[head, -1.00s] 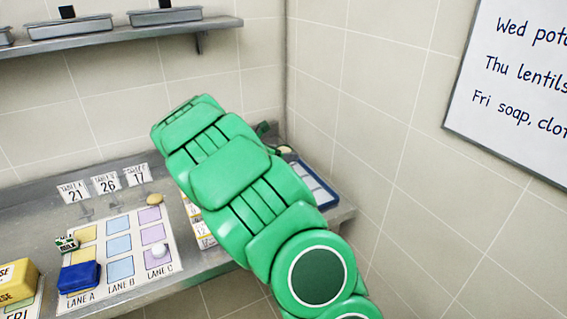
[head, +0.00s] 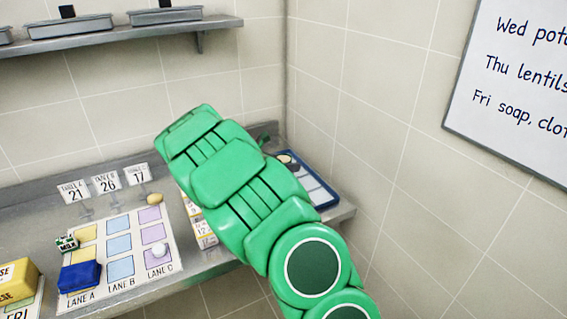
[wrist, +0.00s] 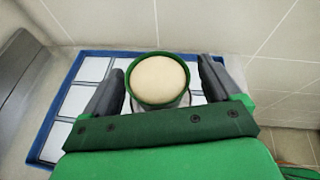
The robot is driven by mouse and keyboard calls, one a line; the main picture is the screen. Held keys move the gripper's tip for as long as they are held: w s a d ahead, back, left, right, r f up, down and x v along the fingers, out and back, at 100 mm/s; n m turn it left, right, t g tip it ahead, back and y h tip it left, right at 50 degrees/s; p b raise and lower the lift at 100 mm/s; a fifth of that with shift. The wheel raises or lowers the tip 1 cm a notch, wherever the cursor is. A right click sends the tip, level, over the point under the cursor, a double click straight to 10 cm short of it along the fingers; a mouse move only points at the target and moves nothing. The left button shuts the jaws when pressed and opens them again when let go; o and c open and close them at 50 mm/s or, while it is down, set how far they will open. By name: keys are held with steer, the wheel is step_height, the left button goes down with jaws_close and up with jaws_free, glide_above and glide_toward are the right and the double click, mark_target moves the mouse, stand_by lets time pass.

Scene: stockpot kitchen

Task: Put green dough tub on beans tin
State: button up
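The green dough tub (wrist: 159,80), a round green-rimmed tub with a cream top, sits between the two fingers of my gripper (wrist: 160,65) in the wrist view. A gap shows between the tub and the right finger; the left finger is close beside it. My gripper looks open around the tub. A pale grey rounded edge shows just below the tub; I cannot tell whether it is the beans tin, and no label shows. In the head view the tub (head: 286,158) is partly visible past my arm, which hides most of the gripper.
A blue-edged tray (head: 322,196) with pale cells lies under the tub, near the right wall. A yellow block (head: 15,280) stands at far left.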

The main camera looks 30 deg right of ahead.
steer(key=shift+r, duration=0.15)
steer(key=v, duration=1.2)
